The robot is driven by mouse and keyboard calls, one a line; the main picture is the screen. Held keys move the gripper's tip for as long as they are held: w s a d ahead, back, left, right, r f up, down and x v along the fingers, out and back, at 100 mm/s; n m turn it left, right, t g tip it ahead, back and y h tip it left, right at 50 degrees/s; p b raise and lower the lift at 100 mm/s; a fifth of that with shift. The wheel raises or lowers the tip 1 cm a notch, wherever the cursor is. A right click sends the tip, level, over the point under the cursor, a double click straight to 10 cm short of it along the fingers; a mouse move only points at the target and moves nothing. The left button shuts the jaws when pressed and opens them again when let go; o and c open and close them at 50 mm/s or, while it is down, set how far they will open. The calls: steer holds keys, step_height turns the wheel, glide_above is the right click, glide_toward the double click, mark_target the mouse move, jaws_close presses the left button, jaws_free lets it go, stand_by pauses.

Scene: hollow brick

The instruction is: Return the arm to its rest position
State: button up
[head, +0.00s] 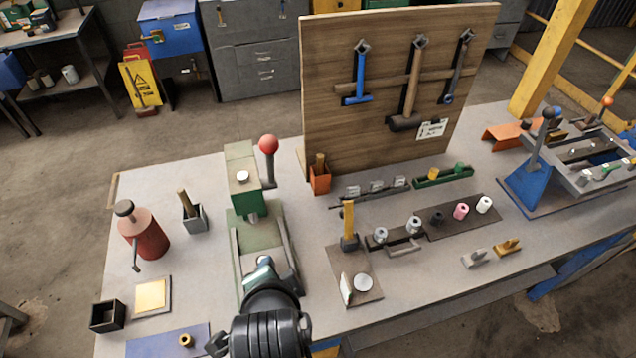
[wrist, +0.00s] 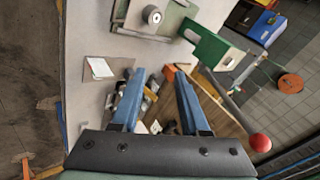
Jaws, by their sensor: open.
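My gripper (wrist: 159,73) shows in the wrist view as two blue fingers spread apart, with nothing between them. Behind and below the fingers lie the workbench and small parts, partly hidden by the fingers. In the head view my black arm (head: 268,325) comes up from the bottom edge, in front of the green press. The gripper's fingers cannot be made out clearly there. The green press (head: 241,180) with its red-knobbed lever (head: 269,145) stands just beyond the arm. The press also shows at the upper part of the wrist view (wrist: 203,45), with the red knob (wrist: 260,143) at lower right.
The workbench (head: 215,270) carries a red oil can (head: 146,235) and black box (head: 107,315) at left. A wooden tool board (head: 330,110) rises at the back. Small parts, a dark mat (head: 462,217) and a blue-based fixture (head: 530,190) fill the right.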

steer(key=w+d+r+n+t+b, duration=0.1)
steer(key=w+r+n+t, duration=0.2)
steer(key=r, duration=0.7)
steer(key=w+d+r+n+t+b, duration=0.15)
steer(key=r+t, duration=0.35)
steer(key=r, duration=0.5)
steer(key=w+d+r+n+t, duration=0.1)
steer(key=w+r+n+t, duration=0.15)
steer(key=r, duration=0.75)
steer(key=s+d+r+n+t, duration=0.1)
steer(key=s+r+t, duration=0.2)
steer(key=r, duration=0.4)
steer(key=s+d+r+n+t+h+b, duration=0.1)
steer(key=s+r+t, duration=0.2)
steer(key=r, duration=0.3)
steer(key=s+d+r+n+t, duration=0.1)
steer(key=s+r+n+t, duration=0.1)
steer(key=r, duration=0.5)
steer(key=shift+s+d+r+t+b, duration=0.35)
steer(key=shift+s+t, duration=0.2)
steer(key=shift+s, duration=0.45)
steer(key=shift+a+f, duration=0.1)
steer(key=shift+f, duration=0.05)
